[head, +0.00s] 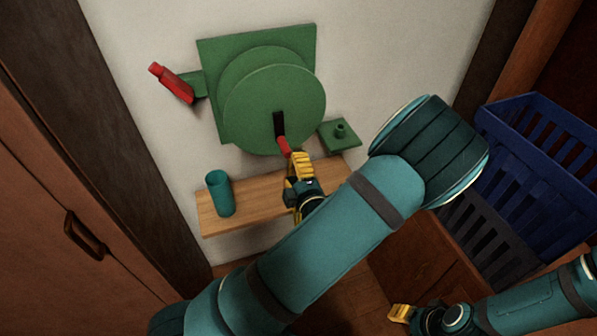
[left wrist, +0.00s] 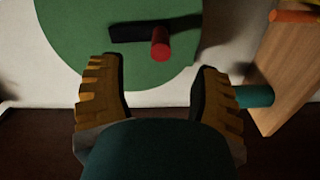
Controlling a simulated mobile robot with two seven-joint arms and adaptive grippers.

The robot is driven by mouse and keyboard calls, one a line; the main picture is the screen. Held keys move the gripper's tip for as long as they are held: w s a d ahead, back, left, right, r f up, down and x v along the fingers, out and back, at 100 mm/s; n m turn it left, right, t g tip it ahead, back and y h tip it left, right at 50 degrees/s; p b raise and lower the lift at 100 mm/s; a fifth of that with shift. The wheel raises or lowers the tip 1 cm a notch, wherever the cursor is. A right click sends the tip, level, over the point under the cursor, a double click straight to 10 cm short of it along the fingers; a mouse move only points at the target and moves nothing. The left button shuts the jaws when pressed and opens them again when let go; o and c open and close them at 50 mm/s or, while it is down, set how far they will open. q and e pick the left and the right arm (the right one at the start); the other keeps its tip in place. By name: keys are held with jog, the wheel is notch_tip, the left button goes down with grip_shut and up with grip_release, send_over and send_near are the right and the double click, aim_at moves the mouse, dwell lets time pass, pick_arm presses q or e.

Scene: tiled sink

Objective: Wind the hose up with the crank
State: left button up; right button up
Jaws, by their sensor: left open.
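The green hose reel (head: 262,98) is on the white wall, with a round disc facing me. Its black crank arm (head: 279,124) points down and ends in a red handle (head: 284,146). My left gripper (head: 296,158) is right at the handle in the head view. In the left wrist view my gripper (left wrist: 160,72) is open, and the red handle (left wrist: 160,44) shows just beyond the fingertips, between their lines. The black crank arm (left wrist: 140,32) extends left there. My right gripper (head: 402,312) is low at the right, its opening unclear. No hose can be made out.
A red nozzle-like piece (head: 172,82) sits in a green bracket left of the reel. A wooden shelf (head: 255,202) below holds a teal cup (head: 219,192). A green block with a peg (head: 340,137) is right of the reel. A blue crate (head: 535,150) stands at right.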

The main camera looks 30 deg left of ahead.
aim_at(290, 158)
pick_arm(q)
jog(key=p+x, duration=0.1)
jog(key=x, duration=0.3)
jog(key=shift+w+a, duration=0.2)
jog(key=shift+a, duration=0.05)
jog(key=x, duration=0.2)
jog(key=shift+w+a+f+b, duration=0.1)
jog(key=shift+w+a+b, duration=0.15)
jog(key=shift+b, duration=0.1)
jog(key=shift+b+x, duration=0.3)
jog(key=shift+x, duration=0.7)
grip_shut()
